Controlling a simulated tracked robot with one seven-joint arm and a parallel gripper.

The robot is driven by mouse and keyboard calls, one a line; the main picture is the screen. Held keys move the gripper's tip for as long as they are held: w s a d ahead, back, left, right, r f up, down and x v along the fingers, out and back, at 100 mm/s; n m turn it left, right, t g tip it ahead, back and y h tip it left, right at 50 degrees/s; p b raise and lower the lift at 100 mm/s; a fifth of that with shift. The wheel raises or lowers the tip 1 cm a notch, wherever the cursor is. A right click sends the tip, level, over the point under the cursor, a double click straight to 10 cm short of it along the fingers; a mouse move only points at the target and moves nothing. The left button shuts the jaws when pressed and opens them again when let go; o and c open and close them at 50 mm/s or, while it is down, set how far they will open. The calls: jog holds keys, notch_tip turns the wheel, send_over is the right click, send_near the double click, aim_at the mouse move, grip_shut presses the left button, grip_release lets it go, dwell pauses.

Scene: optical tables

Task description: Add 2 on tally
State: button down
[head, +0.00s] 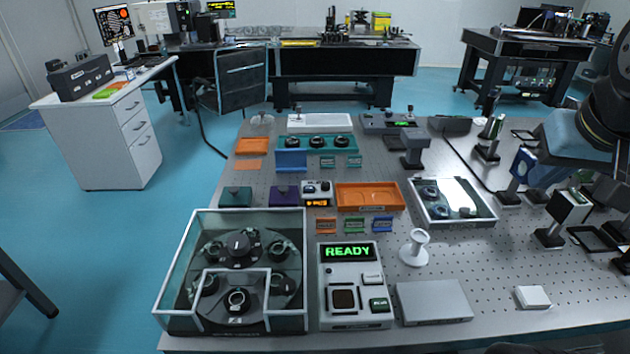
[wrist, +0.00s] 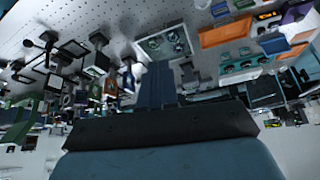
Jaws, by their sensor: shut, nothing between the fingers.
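A small white device with two round knobs and a lit orange display, which looks like the tally counter (head: 317,193), stands on the perforated table between a purple block and the orange tray. Its digits are too small to read. It also shows near the upper right of the wrist view (wrist: 267,17). My gripper (wrist: 158,72) is shut and empty, its dark blue fingers pressed together in the wrist view. In the head view my arm is at the far right, well away from the device; the fingertips cannot be made out clearly there.
The orange tray (head: 370,197) lies right of the device. A white box with a green READY display (head: 346,285) and a glass-walled case (head: 176,290) stand in front. A tray with round parts (head: 486,218) and several optical mounts stand between my arm and the device.

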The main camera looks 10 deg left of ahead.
jog(key=shift+w, duration=0.1)
jog(key=w+a+f, duration=0.1)
jog(key=w+a, duration=0.4)
jog(key=w, duration=0.5)
jog(key=y, duration=0.7)
send_over(311, 189)
notch_tip(311, 189, down, 14)
jog(key=shift+n, duration=0.4)
jog(key=shift+d, duration=0.1)
jog(key=shift+s+f, duration=0.1)
jog(key=shift+f, duration=4.3)
